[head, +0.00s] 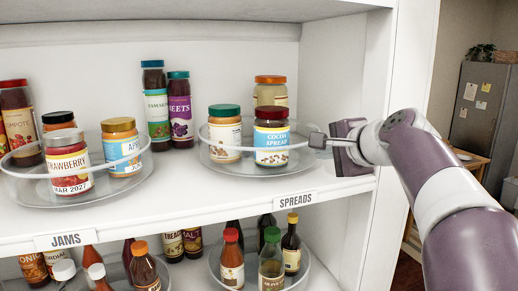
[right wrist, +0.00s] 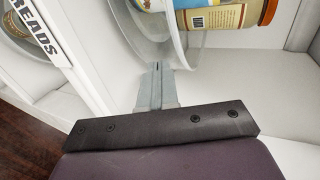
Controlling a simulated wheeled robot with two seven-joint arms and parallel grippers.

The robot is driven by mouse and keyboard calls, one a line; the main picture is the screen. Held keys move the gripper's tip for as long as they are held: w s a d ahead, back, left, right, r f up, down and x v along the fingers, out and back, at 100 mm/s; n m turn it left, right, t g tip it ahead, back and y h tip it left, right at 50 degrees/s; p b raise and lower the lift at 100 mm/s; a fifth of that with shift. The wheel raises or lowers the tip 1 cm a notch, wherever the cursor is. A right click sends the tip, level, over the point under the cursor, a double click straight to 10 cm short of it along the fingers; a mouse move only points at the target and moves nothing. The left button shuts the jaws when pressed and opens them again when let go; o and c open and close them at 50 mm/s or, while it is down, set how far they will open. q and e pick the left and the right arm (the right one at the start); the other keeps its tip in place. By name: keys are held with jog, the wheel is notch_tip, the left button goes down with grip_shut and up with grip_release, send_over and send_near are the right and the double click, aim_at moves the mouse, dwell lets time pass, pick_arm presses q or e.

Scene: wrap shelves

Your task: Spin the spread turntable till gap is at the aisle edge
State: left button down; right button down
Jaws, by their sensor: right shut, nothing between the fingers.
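The spreads turntable (head: 222,158) is a clear round tray with a raised rim, on the shelf above the "SPREADS" label (head: 296,200). It holds a red-lidded cocoa spread jar (head: 271,142) at the front, a green-lidded jar (head: 225,130) at the left and an orange-lidded jar (head: 271,92) at the back. My right gripper (head: 318,138) is shut and empty, its fingertips at the turntable's right rim. In the right wrist view the closed fingers (right wrist: 156,85) point at the clear rim (right wrist: 170,40); I cannot tell whether they touch. My left gripper is not in view.
The jams turntable (head: 85,185) with several jars stands at the left. The shelf's right side wall (head: 345,75) is close to my right arm. Bottles fill the lower shelf.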

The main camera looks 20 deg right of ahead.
aim_at(300, 158)
jog(key=shift+w+a, duration=0.2)
jog(key=shift+w, duration=0.05)
jog(key=shift+s+a, duration=0.75)
jog(key=shift+a, duration=0.25)
jog(key=shift+s+a, duration=0.25)
jog(key=shift+a, duration=0.85)
